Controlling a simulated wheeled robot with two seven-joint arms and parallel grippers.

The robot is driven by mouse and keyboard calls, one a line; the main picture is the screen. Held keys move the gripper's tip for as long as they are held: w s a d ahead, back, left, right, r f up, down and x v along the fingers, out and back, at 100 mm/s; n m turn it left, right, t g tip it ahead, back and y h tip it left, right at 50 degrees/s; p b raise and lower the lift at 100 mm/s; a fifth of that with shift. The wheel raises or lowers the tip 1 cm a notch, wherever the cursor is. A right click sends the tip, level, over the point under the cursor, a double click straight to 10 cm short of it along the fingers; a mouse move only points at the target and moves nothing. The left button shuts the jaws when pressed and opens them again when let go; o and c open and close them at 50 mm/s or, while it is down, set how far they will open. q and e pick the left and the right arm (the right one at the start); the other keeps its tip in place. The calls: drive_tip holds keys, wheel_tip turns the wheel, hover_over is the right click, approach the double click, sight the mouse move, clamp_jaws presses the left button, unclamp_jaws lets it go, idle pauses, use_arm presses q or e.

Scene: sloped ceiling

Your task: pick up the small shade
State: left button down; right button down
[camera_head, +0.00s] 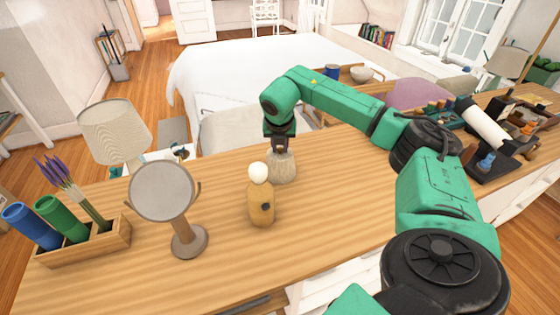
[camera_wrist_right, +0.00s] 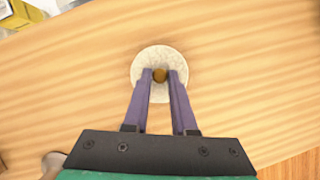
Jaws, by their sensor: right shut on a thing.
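The small shade (camera_head: 282,168) is a pale grey, cone-like piece on the wooden table. In the right wrist view the shade (camera_wrist_right: 151,56) is a round speckled disc with a brown knob (camera_wrist_right: 160,75) at its centre. My right gripper (camera_head: 279,144) points down from above, and its fingers (camera_wrist_right: 160,82) are shut on the shade at the knob. I cannot tell whether the shade touches the table. A tan, bottle-shaped body (camera_head: 262,206) with a white round top (camera_head: 259,173) stands just in front and to the left of it. My left gripper is not in view.
A round mirror on a stand (camera_head: 164,192), a large lampshade (camera_head: 115,130) and a wooden box (camera_head: 118,238) with blue and green cylinders are at the left. A dark tray (camera_head: 492,166) with small items is at the right. The table's front middle is clear.

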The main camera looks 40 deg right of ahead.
drive_tip(key=shift+r, duration=0.1)
wheel_tip(320, 180, up, 20)
drive_tip(key=shift+b, duration=0.4)
